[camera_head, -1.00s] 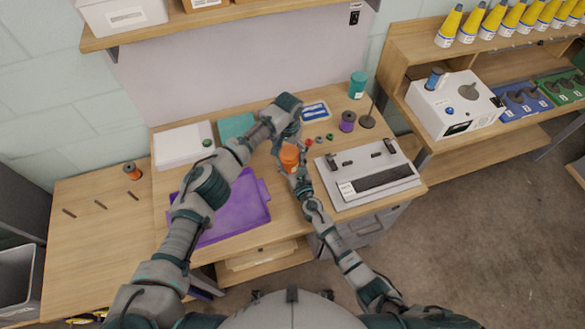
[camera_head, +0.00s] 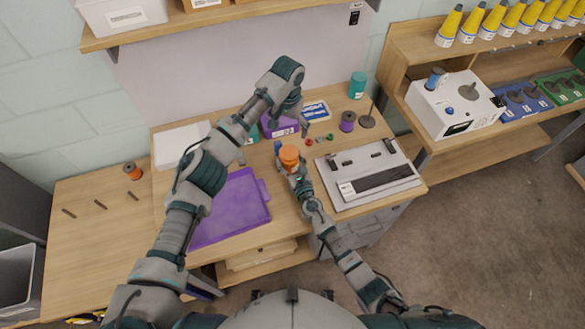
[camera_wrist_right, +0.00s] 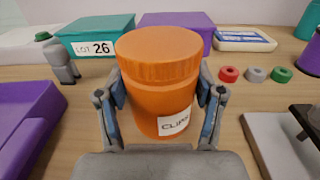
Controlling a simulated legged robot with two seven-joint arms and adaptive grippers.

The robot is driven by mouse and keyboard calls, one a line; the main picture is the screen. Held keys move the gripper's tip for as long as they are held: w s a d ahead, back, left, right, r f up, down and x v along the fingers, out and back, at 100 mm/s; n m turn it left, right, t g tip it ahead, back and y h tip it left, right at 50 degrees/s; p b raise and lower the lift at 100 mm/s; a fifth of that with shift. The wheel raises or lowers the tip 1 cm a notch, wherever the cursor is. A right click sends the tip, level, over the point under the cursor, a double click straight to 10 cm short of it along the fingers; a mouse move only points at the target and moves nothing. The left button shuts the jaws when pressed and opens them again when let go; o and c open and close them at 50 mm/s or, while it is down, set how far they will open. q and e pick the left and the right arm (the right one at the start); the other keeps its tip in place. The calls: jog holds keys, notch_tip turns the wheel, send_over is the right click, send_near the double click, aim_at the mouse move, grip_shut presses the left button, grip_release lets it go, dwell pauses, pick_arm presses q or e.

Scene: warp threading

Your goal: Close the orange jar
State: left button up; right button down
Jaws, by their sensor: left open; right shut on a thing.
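The orange jar (camera_head: 289,166) stands upright on the table, and its "CLIPS" label shows in the right wrist view (camera_wrist_right: 160,105). An orange lid (camera_wrist_right: 170,48) sits level on its top, with a seam below its rim; I cannot tell how tightly it is on. The lid also shows in the head view (camera_head: 289,152). My right gripper (camera_head: 293,170) is shut around the jar's body, one finger on each side. My left gripper (camera_head: 287,119) is open and empty, raised beyond the jar and apart from the lid.
A purple tray (camera_head: 230,208) lies left of the jar, and a grey device (camera_head: 367,178) stands right. Behind are a teal box (camera_wrist_right: 95,38), a purple box (camera_wrist_right: 178,23) and small coloured rings (camera_wrist_right: 254,74). A purple spool (camera_head: 347,121) stands back right.

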jog(key=shift+c, duration=0.3)
grip_release()
jog(key=v, duration=1.2)
jog(key=shift+d+f, duration=0.1)
